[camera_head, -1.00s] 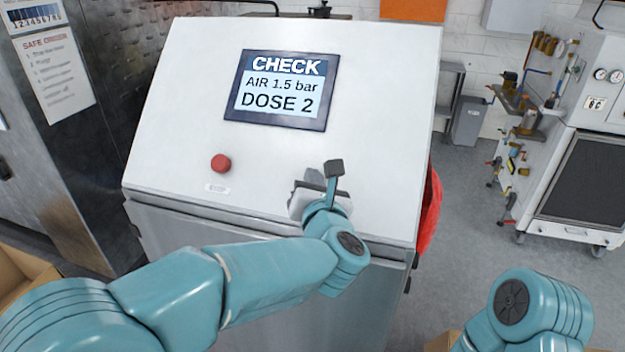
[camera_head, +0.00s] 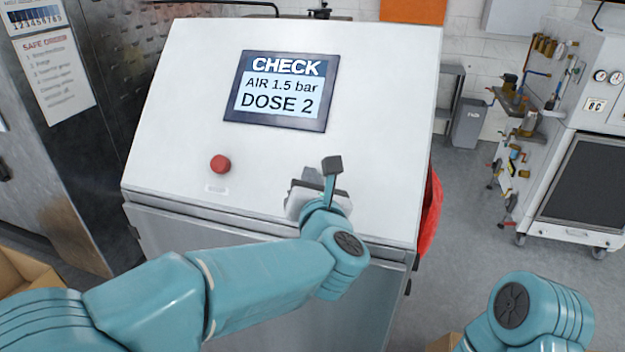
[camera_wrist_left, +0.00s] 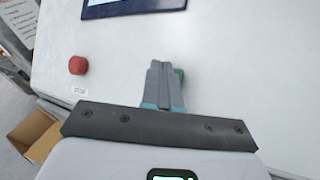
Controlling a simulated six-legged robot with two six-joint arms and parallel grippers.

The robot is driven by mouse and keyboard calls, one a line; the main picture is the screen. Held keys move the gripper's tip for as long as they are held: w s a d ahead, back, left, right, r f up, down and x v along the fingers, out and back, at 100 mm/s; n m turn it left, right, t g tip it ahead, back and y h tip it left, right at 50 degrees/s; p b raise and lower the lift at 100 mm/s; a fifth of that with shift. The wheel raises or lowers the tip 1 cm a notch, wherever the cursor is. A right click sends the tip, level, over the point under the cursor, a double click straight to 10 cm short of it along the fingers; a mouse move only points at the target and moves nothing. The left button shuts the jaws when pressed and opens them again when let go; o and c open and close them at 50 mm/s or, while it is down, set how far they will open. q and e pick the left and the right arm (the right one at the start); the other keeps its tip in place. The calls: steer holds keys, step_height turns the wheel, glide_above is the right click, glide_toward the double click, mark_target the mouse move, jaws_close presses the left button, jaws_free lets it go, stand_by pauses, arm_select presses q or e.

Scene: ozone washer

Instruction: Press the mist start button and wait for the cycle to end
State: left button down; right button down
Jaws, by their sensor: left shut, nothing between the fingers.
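The white console's sloped panel (camera_head: 200,90) fills the middle of the head view. Its screen (camera_head: 282,91) reads CHECK, AIR 1.5 bar, DOSE 2. A green button (camera_wrist_left: 180,75) shows partly in the left wrist view, mostly hidden behind my fingertips. My left gripper (camera_head: 312,175) is shut and empty over the panel's lower right part. Its closed fingers (camera_wrist_left: 163,80) overlap the button in the wrist view; I cannot tell whether they touch it. In the head view my gripper hides the button. My right gripper is out of view; only part of that arm shows.
A red knob (camera_head: 220,164) sits on the panel left of my gripper, and also shows in the left wrist view (camera_wrist_left: 77,65). A red item (camera_head: 431,212) hangs at the console's right side. A wheeled cabinet (camera_head: 578,235) stands at right, with open floor between.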

arm_select(q)
steer(key=shift+r, duration=0.1)
steer(key=s+r, duration=0.1)
steer(key=s+a+r, duration=0.1)
steer(key=s+r, duration=0.1)
steer(key=shift+s+r, duration=0.2)
stand_by(0.3)
steer(key=shift+s+f, duration=0.1)
stand_by(0.5)
